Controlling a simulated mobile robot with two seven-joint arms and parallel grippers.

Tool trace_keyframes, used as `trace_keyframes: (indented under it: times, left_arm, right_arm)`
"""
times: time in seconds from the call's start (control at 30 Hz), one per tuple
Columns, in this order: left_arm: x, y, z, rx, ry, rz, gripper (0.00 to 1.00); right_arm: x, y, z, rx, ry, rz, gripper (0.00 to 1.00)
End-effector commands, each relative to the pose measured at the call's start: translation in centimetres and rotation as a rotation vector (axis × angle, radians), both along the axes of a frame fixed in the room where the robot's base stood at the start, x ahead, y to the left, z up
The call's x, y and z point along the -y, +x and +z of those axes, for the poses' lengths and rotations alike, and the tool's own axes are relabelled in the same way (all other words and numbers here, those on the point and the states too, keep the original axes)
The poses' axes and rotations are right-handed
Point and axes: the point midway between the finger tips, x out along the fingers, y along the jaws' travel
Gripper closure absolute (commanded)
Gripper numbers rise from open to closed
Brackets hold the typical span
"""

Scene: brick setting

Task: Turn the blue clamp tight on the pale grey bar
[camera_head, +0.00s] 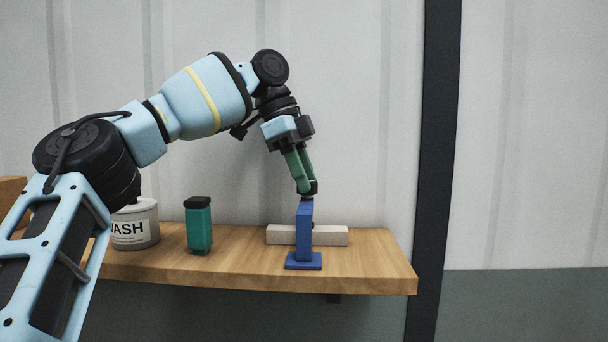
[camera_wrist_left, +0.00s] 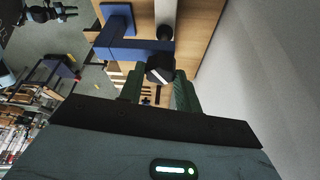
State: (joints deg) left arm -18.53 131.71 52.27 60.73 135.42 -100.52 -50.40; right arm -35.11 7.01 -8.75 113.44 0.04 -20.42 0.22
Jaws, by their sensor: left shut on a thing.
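The blue clamp (camera_head: 304,230) stands upright on the wooden shelf, its flat foot toward the front edge. The pale grey bar (camera_head: 334,236) lies level behind its post and passes to both sides. In the left wrist view the clamp's blue arm (camera_wrist_left: 137,50) reaches across, with the bar (camera_wrist_left: 165,13) partly seen beyond. My left gripper (camera_head: 308,190) comes down from above and is shut on the clamp's black knob (camera_wrist_left: 160,68), between its green fingers. My right gripper is not in view.
A green bottle with a black cap (camera_head: 198,228) and a white labelled tub (camera_head: 136,226) stand left of the clamp on the shelf (camera_head: 240,262). A dark post (camera_head: 436,150) rises just beyond the shelf's right end. The shelf right of the bar is clear.

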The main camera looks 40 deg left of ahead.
Motion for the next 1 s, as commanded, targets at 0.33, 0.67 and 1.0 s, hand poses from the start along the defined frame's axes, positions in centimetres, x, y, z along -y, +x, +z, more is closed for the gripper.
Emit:
trace_keyframes:
  times: [0.33,0.67,1.0]
  left_arm:
    - [0.0,0.0,0.1,0.001,0.001,0.002,0.45]
    - [-0.1,0.0,0.3,0.001,0.001,0.003,0.45]
    - [-1.4,-0.7,4.1,0.004,0.001,0.005,0.45]
  right_arm:
    - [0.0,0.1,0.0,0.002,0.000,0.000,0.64]
    - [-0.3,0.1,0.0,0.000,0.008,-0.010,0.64]
    - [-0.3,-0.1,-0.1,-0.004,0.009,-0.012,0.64]
